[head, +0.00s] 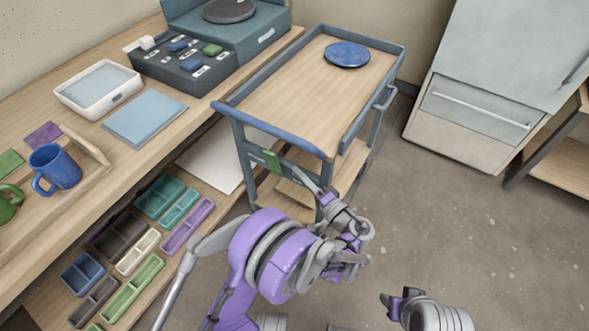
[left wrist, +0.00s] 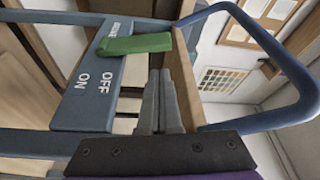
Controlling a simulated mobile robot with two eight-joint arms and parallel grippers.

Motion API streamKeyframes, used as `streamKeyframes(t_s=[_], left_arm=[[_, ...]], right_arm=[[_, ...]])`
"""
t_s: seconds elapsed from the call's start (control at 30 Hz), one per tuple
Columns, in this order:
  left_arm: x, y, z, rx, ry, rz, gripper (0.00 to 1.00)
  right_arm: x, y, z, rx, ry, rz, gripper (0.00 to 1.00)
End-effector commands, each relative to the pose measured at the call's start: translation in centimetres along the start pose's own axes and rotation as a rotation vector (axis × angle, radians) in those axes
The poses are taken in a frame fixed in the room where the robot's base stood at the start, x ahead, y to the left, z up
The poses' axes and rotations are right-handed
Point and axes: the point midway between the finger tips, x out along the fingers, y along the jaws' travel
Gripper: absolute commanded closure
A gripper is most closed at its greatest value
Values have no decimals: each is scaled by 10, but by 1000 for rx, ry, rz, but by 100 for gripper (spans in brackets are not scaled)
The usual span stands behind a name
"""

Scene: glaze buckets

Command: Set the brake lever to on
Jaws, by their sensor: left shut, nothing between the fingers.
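The brake lever (head: 271,158) is a green bar on the grey-blue end panel of the cart, under the blue push handle. In the left wrist view the lever (left wrist: 135,43) lies across the panel (left wrist: 88,105), which has OFF and ON printed on it. OFF is the nearer word to the lever; I cannot tell for certain which setting it marks. My left gripper (head: 302,175) is shut and empty, its fingers (left wrist: 161,85) just short of the lever with no clear contact. My right gripper (head: 390,300) is at the lower right, away from the cart; its fingers are unclear.
The cart's top (head: 310,85) bears a blue disc (head: 347,54). The blue push handle (left wrist: 275,50) arches beside my left fingers. A workbench (head: 195,115) stands left, with small bins below. A pale cabinet (head: 480,100) stands right. Floor between is clear.

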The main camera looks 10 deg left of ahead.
Motion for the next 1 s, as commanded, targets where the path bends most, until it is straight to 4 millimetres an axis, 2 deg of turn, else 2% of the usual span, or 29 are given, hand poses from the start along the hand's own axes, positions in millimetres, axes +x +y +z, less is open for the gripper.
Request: streamKeyframes(t_s=[0.2, 0.4, 0.6, 1.0], left_arm=[[43, 0, 1, 1, -4, 0, 100], [72, 1, 1, 1, -3, 2, 100], [84, 0, 1, 1, -2, 2, 100], [85, 0, 0, -3, -1, 1, 100]], right_arm=[[6, 0, 2, 0, -2, 0, 50], [10, 0, 2, 0, -3, 0, 50], [11, 0, 3, 0, -3, 0, 50], [11, 0, 3, 0, -3, 0, 50]])
